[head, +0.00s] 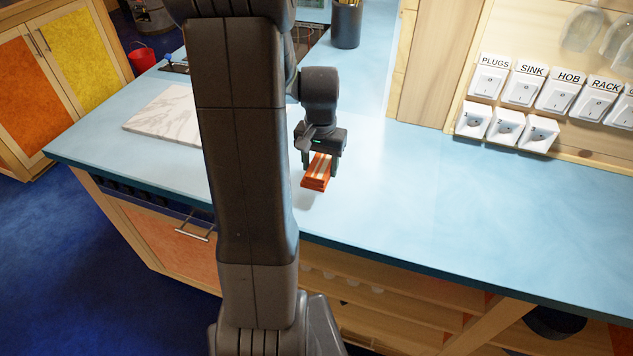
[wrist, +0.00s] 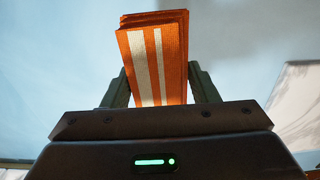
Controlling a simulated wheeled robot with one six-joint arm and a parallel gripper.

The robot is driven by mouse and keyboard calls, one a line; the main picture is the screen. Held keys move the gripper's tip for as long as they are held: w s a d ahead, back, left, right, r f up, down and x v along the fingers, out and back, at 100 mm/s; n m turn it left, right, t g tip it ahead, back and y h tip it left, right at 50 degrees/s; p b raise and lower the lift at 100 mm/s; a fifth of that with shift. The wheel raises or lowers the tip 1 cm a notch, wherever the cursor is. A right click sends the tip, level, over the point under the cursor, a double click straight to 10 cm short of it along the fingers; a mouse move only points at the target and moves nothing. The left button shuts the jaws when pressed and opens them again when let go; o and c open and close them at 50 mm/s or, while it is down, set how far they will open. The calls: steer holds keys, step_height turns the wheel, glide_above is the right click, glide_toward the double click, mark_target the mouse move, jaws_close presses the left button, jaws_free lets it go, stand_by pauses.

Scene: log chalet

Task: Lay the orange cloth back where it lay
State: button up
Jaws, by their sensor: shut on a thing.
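The orange cloth (head: 316,172) is folded into a thick stack with pale stripes. My gripper (head: 321,160) is shut on it, and the cloth hangs out past the fingers. In the head view the cloth is over the blue worktop (head: 420,190), near its front edge. A shadow lies below it, so it seems to be held a little above the surface. In the wrist view the cloth (wrist: 155,60) sits between the two fingers, its stripes facing the camera.
A white marble board (head: 165,118) lies on the worktop to the left, behind my arm. A dark pot (head: 346,25) stands at the back. Labelled switches and sockets (head: 525,88) line the back wall at right. The worktop right of my gripper is clear.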

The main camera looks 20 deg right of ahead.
mark_target(320, 162)
steer(key=shift+f, duration=3.05)
steer(key=shift+f, duration=0.25)
steer(key=o, duration=1.1)
steer(key=shift+r, duration=0.1)
steer(key=shift+r, duration=0.1)
step_height(320, 162, up, 12)
steer(key=shift+r, duration=0.1)
